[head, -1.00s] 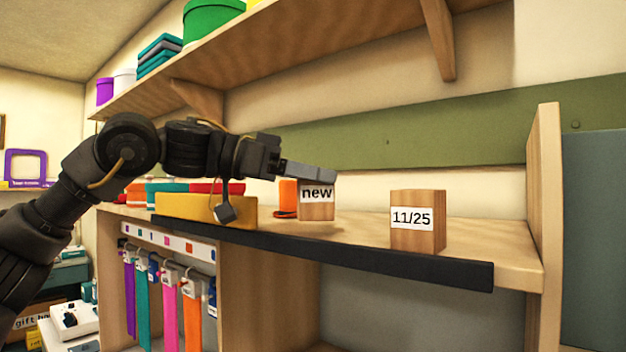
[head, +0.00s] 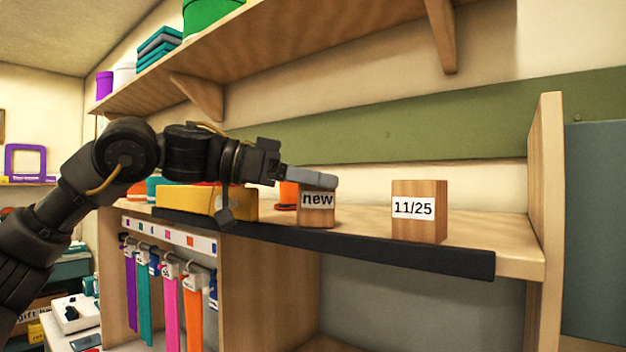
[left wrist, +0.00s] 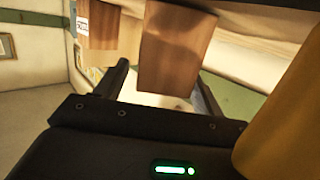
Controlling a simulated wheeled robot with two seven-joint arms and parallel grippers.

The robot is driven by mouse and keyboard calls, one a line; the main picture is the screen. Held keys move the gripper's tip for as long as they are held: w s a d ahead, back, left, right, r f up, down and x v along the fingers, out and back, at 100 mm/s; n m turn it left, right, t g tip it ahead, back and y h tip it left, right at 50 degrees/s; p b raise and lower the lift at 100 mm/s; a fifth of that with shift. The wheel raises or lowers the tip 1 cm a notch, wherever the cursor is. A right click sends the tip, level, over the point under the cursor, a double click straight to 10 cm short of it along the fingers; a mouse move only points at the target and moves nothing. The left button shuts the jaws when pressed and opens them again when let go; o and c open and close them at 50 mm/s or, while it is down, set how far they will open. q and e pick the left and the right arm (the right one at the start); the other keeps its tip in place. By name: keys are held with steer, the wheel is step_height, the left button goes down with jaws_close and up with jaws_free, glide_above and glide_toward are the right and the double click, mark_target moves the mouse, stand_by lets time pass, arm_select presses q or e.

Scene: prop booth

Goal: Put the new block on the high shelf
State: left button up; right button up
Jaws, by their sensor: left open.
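The new block (head: 317,208), a wooden block with a white "new" label, stands upright on the wooden shelf (head: 350,231) behind its black front edge. My left gripper (head: 326,181) is open at the top of the new block. My right gripper is not in view.
A higher shelf (head: 300,62) overhead holds a green box (head: 210,14), folded teal items and other containers. A yellow box (head: 190,202) sits left of the new block. An upright side panel (head: 545,190) closes the right end. Coloured ribbons (head: 168,305) hang below the shelf.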

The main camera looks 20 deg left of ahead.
arm_select(q)
steer(key=shift+r, duration=0.2)
steer(key=shift+r+p, duration=0.45)
steer(key=shift+p, duration=0.05)
steer(key=v, duration=0.1)
steer(key=b+v, duration=0.1)
steer(key=v, duration=0.1)
steer(key=shift+f+b, duration=0.35)
steer(key=b+v, duration=0.1)
steer(key=v, duration=0.8)
steer(key=shift+r, duration=0.2)
